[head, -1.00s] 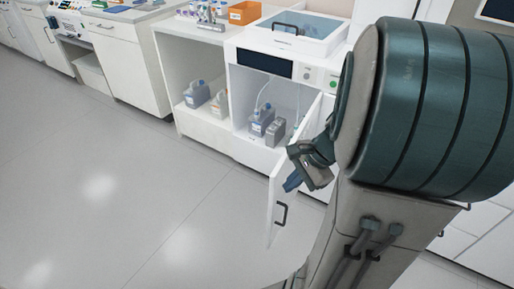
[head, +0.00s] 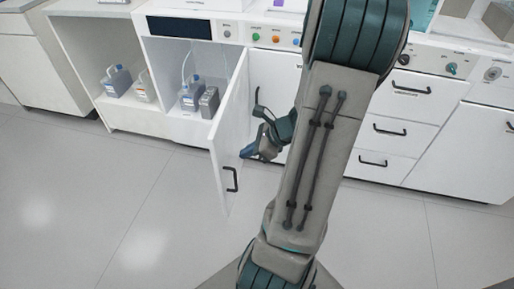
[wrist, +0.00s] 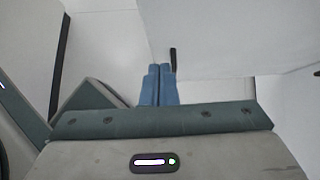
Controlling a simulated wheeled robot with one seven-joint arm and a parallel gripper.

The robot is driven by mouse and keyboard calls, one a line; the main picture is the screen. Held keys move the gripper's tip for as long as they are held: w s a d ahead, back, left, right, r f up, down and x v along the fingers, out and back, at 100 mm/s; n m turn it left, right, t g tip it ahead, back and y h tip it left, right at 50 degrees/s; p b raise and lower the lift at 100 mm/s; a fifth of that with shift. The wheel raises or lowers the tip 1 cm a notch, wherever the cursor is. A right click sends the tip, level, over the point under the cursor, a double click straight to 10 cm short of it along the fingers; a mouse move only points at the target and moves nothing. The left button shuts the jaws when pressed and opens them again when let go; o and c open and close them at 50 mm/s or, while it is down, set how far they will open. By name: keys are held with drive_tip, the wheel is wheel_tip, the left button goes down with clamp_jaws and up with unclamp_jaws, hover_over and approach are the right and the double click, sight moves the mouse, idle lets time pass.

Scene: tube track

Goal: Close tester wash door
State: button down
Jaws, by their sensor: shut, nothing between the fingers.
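The tester wash door (head: 228,130) is a white panel standing open, swung out from the front of the white tester cabinet. Its black handle (head: 231,179) is near the free edge, on the face turned to the right. My gripper (head: 247,152) is on that handle side, its blue fingers close to the panel above the handle. I cannot tell if they touch it. In the wrist view the fingers (wrist: 159,84) are together and empty, beside a white panel (wrist: 225,40) and a dark bar, possibly a handle (wrist: 173,60).
Grey jugs (head: 190,96) and a grey box (head: 209,103) stand inside the open bay. Buttons (head: 276,38) line the panel above. Drawers (head: 382,142) are to the right of my arm. The floor (head: 150,215) in front is clear.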

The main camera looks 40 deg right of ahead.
sight(219, 158)
drive_tip(key=w+a+f, duration=0.1)
drive_tip(key=w, duration=0.1)
drive_tip(key=w+a+f+b, duration=0.1)
drive_tip(key=a, duration=0.1)
drive_tip(key=shift+w+a+f, duration=0.1)
drive_tip(key=shift+w+a, duration=0.2)
drive_tip(key=shift+w, duration=0.05)
drive_tip(key=shift+w+a, duration=0.35)
drive_tip(key=shift+w, duration=0.05)
